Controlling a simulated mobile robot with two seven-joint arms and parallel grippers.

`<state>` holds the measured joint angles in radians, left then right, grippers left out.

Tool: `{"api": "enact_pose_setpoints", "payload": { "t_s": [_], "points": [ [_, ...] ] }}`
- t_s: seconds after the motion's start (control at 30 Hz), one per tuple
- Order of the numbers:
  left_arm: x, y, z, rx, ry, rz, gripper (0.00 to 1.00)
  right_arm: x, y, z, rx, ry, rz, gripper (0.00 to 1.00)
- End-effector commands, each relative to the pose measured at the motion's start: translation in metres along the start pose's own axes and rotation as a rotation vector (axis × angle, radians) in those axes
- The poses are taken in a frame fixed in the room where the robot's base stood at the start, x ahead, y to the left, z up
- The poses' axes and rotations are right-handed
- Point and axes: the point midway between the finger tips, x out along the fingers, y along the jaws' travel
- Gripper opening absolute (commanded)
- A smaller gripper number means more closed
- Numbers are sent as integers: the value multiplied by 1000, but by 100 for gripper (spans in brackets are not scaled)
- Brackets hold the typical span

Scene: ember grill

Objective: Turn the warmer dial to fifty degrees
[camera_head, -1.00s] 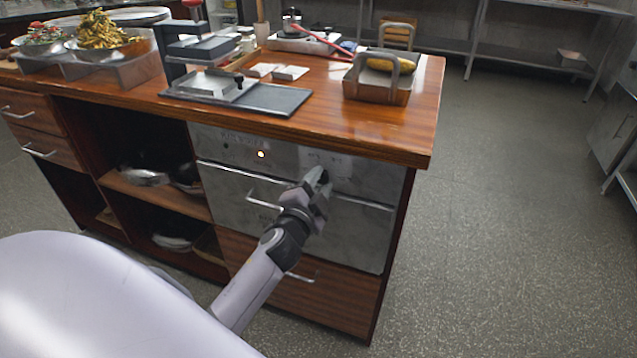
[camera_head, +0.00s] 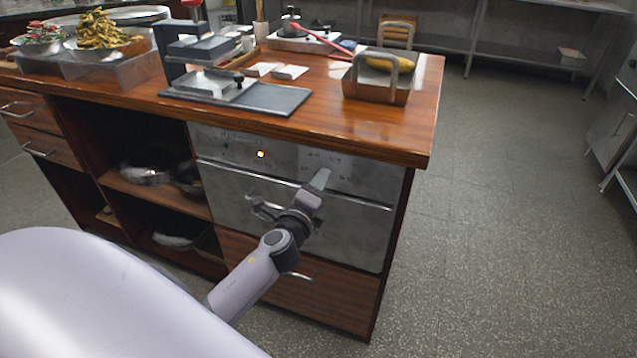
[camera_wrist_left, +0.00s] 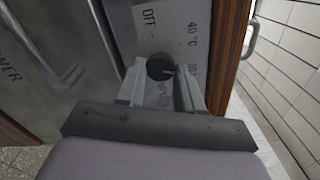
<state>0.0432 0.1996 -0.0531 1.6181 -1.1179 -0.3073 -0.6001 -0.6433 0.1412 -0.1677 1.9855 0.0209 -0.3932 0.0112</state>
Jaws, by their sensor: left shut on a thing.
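The warmer dial (camera_wrist_left: 160,67) is a small dark round knob on a grey metal panel in the left wrist view. A short light mark on it points roughly to the right. "OFF" and "40 °C" are printed beyond it; other lettering beside it is partly hidden by my fingers. My left gripper (camera_wrist_left: 158,84) has one finger on each side of the dial and is shut on it. In the head view my left gripper (camera_head: 318,180) is at the warmer front (camera_head: 345,175) and hides the dial. My right gripper is not in view.
A bar handle (camera_head: 265,206) lies left of my gripper. A small yellow lamp (camera_head: 261,154) shows on the panel. Open floor (camera_head: 500,240) lies to the right.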

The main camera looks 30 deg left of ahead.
Motion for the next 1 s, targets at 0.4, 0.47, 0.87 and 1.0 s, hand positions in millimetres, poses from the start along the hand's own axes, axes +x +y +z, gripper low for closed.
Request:
{"api": "enact_pose_setpoints", "payload": {
  "t_s": [0.4,0.47,0.87,1.0],
  "points": [
    [0,1,-1,171,2,2,5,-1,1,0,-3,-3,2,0],
    [0,2,-1,179,2,2,5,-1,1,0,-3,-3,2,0],
    [0,2,-1,187,1,2,5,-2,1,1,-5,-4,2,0],
    [0,2,-1,187,1,2,59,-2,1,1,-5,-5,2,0]
  ]
}}
